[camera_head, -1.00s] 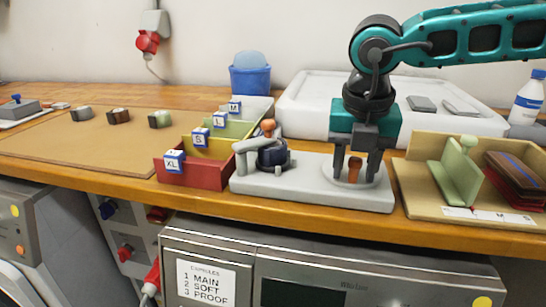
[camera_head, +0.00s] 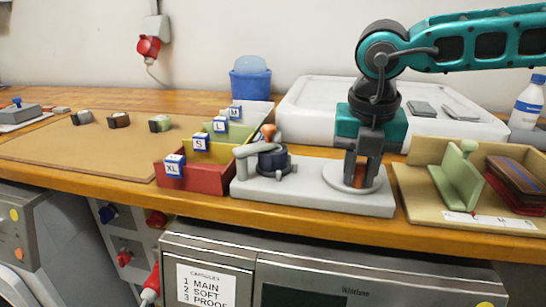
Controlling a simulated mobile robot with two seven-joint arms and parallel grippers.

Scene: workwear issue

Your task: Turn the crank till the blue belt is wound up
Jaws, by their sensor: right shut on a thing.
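A light grey winder base (camera_head: 312,193) stands at the front of the wooden bench. Near its left end is a dark blue roll (camera_head: 276,160), the belt as far as I can tell, with a grey arm and an orange knob (camera_head: 268,132) by it. On its right end is a round crank plate with a brown-orange handle (camera_head: 359,178). My right gripper (camera_head: 361,180) points down and is shut on this crank handle, its fingers hiding most of it. Any belt strand between the roll and the crank is not discernible. My left gripper is out of view.
Coloured bins (camera_head: 205,178) with size labels stand directly left of the base. A tan tray (camera_head: 405,200) with a green divider and brown stack is close on the right. A white tray (camera_head: 300,105) and blue bucket (camera_head: 250,82) are behind. A brown mat lies left.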

